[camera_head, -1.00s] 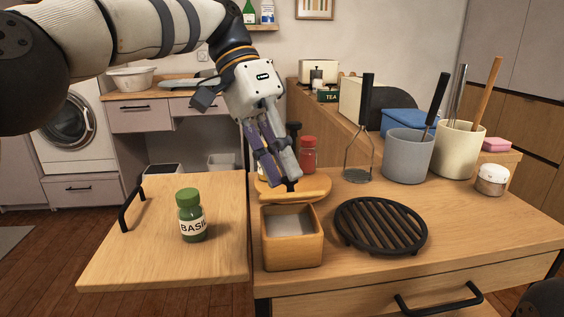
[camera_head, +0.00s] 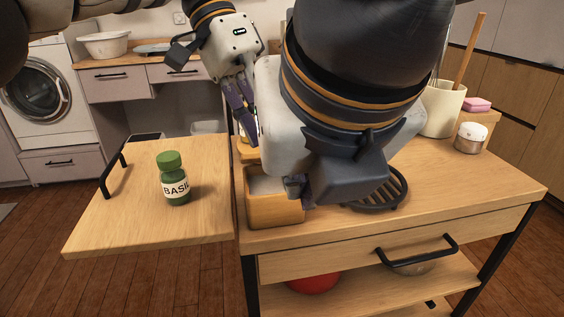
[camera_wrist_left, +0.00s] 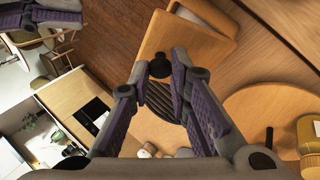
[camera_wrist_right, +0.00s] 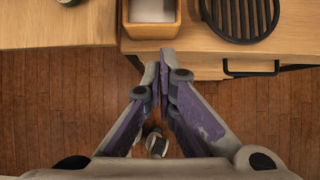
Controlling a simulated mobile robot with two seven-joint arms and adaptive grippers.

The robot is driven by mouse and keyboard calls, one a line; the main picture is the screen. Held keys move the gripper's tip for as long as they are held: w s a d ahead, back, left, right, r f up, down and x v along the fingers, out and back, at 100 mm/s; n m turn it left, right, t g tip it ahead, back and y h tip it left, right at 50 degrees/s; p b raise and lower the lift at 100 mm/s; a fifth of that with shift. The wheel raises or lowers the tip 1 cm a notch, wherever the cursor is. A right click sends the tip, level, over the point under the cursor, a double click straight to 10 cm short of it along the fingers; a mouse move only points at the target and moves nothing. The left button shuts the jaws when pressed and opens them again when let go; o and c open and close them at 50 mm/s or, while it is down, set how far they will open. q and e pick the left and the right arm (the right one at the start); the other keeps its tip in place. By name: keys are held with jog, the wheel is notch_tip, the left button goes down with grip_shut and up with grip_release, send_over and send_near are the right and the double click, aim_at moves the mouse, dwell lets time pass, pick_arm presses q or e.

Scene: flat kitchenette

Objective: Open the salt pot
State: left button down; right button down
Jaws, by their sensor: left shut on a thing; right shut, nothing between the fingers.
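The salt pot (camera_head: 274,212) is a light wooden box on the counter's left part, open at the top with white salt inside. It also shows at the top of the right wrist view (camera_wrist_right: 152,30). My left gripper (camera_head: 250,138) is behind the pot. It is shut on the black knob of the wooden lid (camera_wrist_left: 195,40); the lid is mostly hidden by my right arm in the head view. My right gripper (camera_wrist_right: 161,62) is shut and empty, just at the pot's front side. Its arm covers much of the counter.
A green basil jar (camera_head: 174,180) stands on the side board left of the pot. A black grill trivet (camera_head: 383,195) lies to the right, partly covered by my right arm. A cream utensil crock (camera_head: 442,108) and a small white-topped jar (camera_head: 470,138) stand further right.

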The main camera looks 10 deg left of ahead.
pick_arm(q)
jog(key=shift+f, duration=0.1)
pick_arm(e)
jog(key=x, duration=0.4)
jog(key=a+x, duration=0.1)
jog(key=x, duration=0.3)
jog(key=shift+w+a+f, duration=0.15)
jog(key=shift+a+f, duration=0.05)
jog(key=shift+a, duration=0.05)
jog(key=shift+w+a+r, duration=0.25)
jog(key=shift+w+r, duration=0.55)
jog(key=shift+r, duration=0.3)
jog(key=shift+w+a+r, duration=0.1)
jog(key=shift+w+r, duration=0.25)
jog(key=shift+r, duration=0.25)
jog(key=shift+w+a+r, duration=0.15)
jog(key=shift+w+r, duration=0.35)
jog(key=shift+r, duration=0.25)
pick_arm(q)
jog(key=c, duration=1.5)
grip_release()
jog(key=shift+f, duration=0.1)
jog(key=shift+o, duration=0.2)
jog(key=shift+d, duration=0.1)
pick_arm(e)
jog(key=shift+s+f, duration=0.1)
jog(key=shift+f, duration=0.05)
